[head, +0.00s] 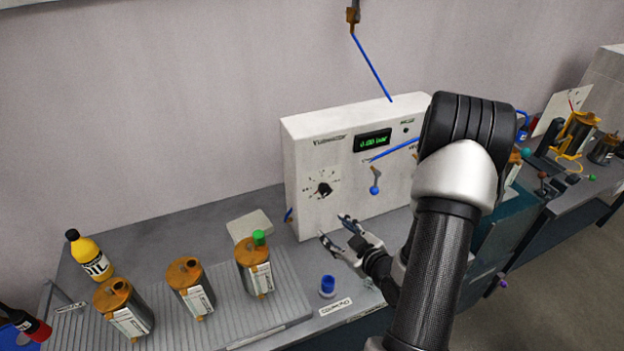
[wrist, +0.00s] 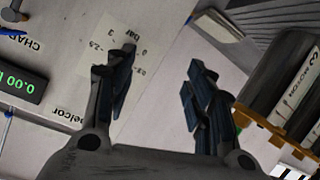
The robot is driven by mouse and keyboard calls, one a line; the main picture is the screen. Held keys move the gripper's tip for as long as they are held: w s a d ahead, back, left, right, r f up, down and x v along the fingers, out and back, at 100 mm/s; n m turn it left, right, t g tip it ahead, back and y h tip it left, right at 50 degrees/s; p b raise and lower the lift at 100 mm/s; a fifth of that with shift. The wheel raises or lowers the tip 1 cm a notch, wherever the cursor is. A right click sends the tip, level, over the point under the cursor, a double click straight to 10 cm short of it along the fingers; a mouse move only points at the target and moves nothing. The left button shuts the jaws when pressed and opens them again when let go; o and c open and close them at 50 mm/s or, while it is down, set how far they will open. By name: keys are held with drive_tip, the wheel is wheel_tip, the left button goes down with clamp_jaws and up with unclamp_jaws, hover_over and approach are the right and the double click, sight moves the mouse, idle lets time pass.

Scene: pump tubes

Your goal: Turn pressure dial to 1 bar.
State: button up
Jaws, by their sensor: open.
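The pressure dial (head: 324,189) is a black knob with a printed scale on the left part of the white control box (head: 305,150). In the head view, my gripper (head: 333,227) is open, below and slightly right of the dial, apart from it. In the wrist view, the open gripper (wrist: 160,75) has nothing between its fingers. Its left finger covers most of the dial area; only scale marks and "bar" show around it. The green display (head: 373,142) reads about 0.00 bar; it also shows in the wrist view (wrist: 18,84).
Orange-capped canisters (head: 190,288) stand on the ribbed tray (head: 228,327) at left, near a yellow oil bottle (head: 88,256). A small blue cup (head: 327,284) stands below my gripper. A blue-knobbed lever (head: 375,184) is right of the dial.

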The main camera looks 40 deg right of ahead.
sight(326, 192)
drive_tip(key=s+d+r+m+t+h+p, duration=0.1)
drive_tip(key=s+r+m+t+h, duration=0.1)
drive_tip(key=s+m+t+h, duration=0.3)
drive_tip(key=w+d, duration=0.1)
drive_tip(key=w, duration=0.4)
drive_tip(key=w+d+g+y, duration=0.1)
drive_tip(key=w+d, duration=0.1)
drive_tip(key=w, duration=0.3)
drive_tip(key=w+d+n+y+b, duration=0.1)
drive_tip(key=w, duration=0.4)
drive_tip(key=shift+w+d+f, duration=0.2)
drive_tip(key=shift+w+d, duration=0.1)
drive_tip(key=shift+w, duration=0.1)
drive_tip(key=shift+c, duration=0.3)
drive_tip(key=c, duration=1)
